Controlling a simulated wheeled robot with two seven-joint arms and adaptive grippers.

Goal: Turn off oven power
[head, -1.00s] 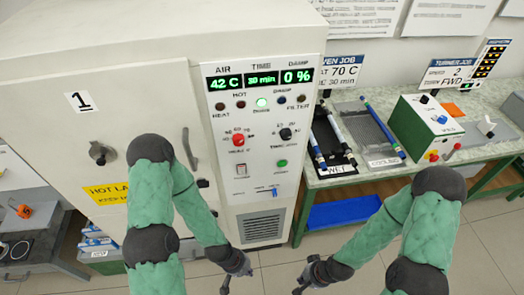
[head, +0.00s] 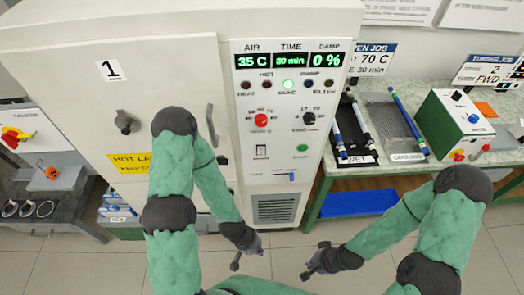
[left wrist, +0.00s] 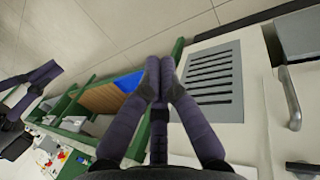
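The oven (head: 75,85) is a large cream cabinet with a shut door at the left. Its control panel (head: 285,165) shows 35 C, 30 min and 0 % in green. A green lamp (head: 288,86) is lit under the displays. A small rocker switch (head: 261,151) sits low on the panel's left side, below a red knob (head: 261,120); its position is too small to read. My left gripper (head: 236,265) hangs below the panel, apart from it; in the left wrist view its fingertips (left wrist: 160,65) meet with nothing between them. My right gripper (head: 306,275) hangs right of it, apart from everything.
A green-framed bench (head: 470,160) right of the oven holds a wet rack (head: 352,130), a cooling rack (head: 395,125) with rods, and a green-and-white box (head: 455,122). A blue bin (head: 357,203) is beneath. The oven's vent (head: 273,208) is low. The floor in front is clear.

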